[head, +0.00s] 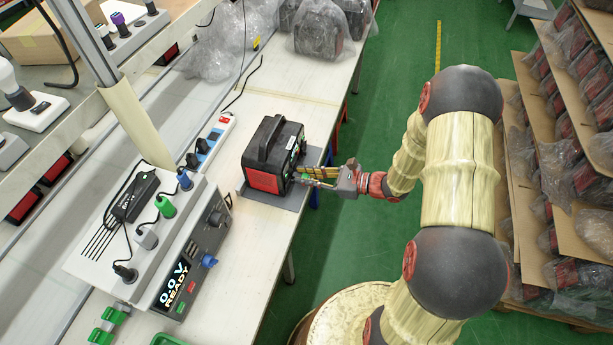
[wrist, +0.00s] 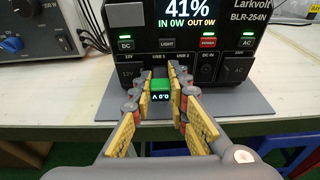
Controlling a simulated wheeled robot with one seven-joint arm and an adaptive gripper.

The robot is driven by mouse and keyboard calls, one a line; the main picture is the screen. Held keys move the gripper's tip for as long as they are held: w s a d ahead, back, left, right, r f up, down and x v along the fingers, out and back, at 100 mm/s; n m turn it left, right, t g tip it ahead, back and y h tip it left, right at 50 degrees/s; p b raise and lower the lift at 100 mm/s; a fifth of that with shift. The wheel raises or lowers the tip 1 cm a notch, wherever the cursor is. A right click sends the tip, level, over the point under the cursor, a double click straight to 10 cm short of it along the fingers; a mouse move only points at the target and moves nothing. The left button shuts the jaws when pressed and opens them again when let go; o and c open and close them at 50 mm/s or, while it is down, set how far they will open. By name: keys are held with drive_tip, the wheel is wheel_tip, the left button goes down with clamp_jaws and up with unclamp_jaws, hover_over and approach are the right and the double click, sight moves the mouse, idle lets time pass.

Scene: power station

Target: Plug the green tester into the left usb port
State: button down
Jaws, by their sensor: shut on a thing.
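The black and red power station (head: 266,181) stands on a grey mat on the bench. In the wrist view its front panel (wrist: 208,43) fills the top, with a lit 41% display and USB labels above the port area. My gripper (wrist: 161,92) is shut on the small green tester (wrist: 161,84), one finger on each side. The tester's dark little screen faces the camera and its far end points at the panel, just below the USB labels. The fingers and tester hide the USB ports, so I cannot tell whether it touches or enters one. In the head view my gripper (head: 322,177) is at the station's front.
A grey test unit (head: 188,268) showing 0.0 V READY stands on the bench left of the station, with several coloured plugs behind it. Shelves with wrapped units (head: 575,140) stand right of my arm.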

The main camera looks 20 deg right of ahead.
drive_tip(key=c, duration=1.6)
unclamp_jaws()
drive_tip(key=shift+c, duration=0.2)
drive_tip(key=v, duration=1.2)
